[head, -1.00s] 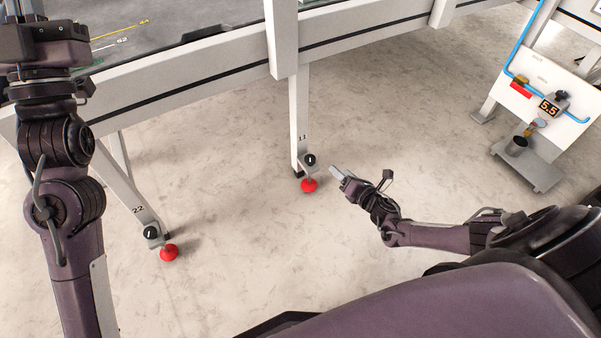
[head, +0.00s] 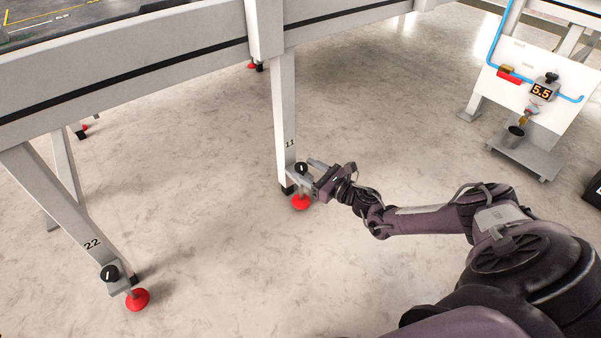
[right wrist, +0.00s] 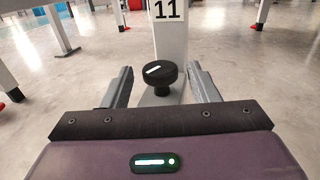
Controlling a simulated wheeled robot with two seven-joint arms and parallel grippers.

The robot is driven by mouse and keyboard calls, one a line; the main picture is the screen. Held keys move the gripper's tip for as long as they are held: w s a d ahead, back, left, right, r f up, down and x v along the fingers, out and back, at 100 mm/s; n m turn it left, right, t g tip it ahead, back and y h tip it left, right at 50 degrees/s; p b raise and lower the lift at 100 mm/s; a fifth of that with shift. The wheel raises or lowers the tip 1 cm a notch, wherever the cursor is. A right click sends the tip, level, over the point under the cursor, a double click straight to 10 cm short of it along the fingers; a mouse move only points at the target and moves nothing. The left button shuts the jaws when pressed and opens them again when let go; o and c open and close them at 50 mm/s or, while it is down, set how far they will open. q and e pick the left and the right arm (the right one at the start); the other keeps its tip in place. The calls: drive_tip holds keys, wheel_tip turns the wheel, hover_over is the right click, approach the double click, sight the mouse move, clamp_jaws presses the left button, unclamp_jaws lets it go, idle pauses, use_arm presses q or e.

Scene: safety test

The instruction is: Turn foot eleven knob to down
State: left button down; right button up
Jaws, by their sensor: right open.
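The foot eleven knob (head: 301,168) is a round black knob with a white mark, on a bracket low on the table leg labelled 11 (head: 284,120). A red foot (head: 300,202) sits below it on the floor. In the right wrist view the knob (right wrist: 166,75) stands between and just beyond my two fingers, its white mark slanting slightly up to the right. My right gripper (head: 312,172) is open, its fingertips close beside the knob; it also shows in the right wrist view (right wrist: 164,84). I see no contact. My left gripper is out of view.
Another leg labelled 22, with a black knob (head: 109,273) and red foot (head: 137,299), stands at the lower left. The floor between is clear.

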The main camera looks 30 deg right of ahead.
drive_tip(key=shift+b+x, duration=0.4)
drive_tip(key=shift+x, duration=0.9)
